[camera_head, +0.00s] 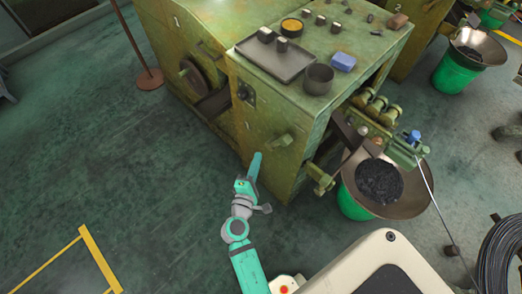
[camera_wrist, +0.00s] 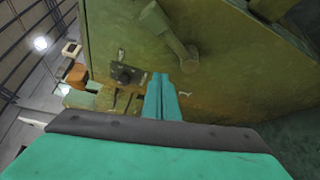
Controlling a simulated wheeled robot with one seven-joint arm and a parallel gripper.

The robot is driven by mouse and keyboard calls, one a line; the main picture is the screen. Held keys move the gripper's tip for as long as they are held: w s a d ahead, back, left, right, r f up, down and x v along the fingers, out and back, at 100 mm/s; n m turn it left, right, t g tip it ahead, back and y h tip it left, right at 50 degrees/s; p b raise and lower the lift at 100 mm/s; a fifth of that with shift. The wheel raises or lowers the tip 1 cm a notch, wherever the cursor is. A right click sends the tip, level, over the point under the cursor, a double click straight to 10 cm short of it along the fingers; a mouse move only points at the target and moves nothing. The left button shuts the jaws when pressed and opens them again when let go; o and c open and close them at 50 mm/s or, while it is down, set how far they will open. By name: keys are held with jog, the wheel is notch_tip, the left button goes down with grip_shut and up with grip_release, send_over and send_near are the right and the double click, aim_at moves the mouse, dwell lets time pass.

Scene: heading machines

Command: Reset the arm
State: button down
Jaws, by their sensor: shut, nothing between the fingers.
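My gripper (camera_head: 256,160) is at the end of my teal arm, in front of the green heading machine (camera_head: 225,130) in the head view. Its fingers point up toward the machine's front face, close to a protruding handle (camera_head: 281,141). In the wrist view the two teal fingers of my gripper (camera_wrist: 161,80) lie together, with nothing between them. The machine's front face (camera_wrist: 230,70) fills much of that view, with the lever (camera_wrist: 170,35) and a dark knob (camera_wrist: 124,74) beyond the fingertips. I cannot tell whether the fingertips touch the machine.
A tray (camera_head: 270,68), a dark cup (camera_head: 319,78) and a blue block (camera_head: 343,62) sit on the machine's top. A wide pan (camera_head: 415,200) of dark pieces rests on a green bucket (camera_head: 352,207) at right. A wire coil (camera_head: 500,255) lies far right.

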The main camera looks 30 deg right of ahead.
jog(key=shift+s+a, duration=0.25)
jog(key=shift+f, duration=0.15)
dwell(0.3)
jog(key=s+a+f+m+t+y, duration=0.1)
jog(key=s+a+f+y, duration=0.1)
jog(key=s+a+y, duration=0.35)
jog(key=s+a+f+m+t+y, duration=0.1)
jog(key=s+a+f+m+y, duration=0.15)
jog(key=s+a, duration=0.6)
jog(key=s+a+r+m+t+y, duration=0.1)
jog(key=s+a+r+m+y, duration=0.1)
jog(key=s+a+r+m, duration=0.1)
jog(key=s+a+r+m+t+y, duration=0.1)
jog(key=s+a+r+m, duration=0.3)
jog(key=r, duration=0.6)
jog(key=s+a+y, duration=0.1)
jog(key=s+a, duration=0.1)
jog(key=s, duration=0.1)
jog(key=shift+r+t+y, duration=0.2)
jog(key=shift+t+y, duration=0.1)
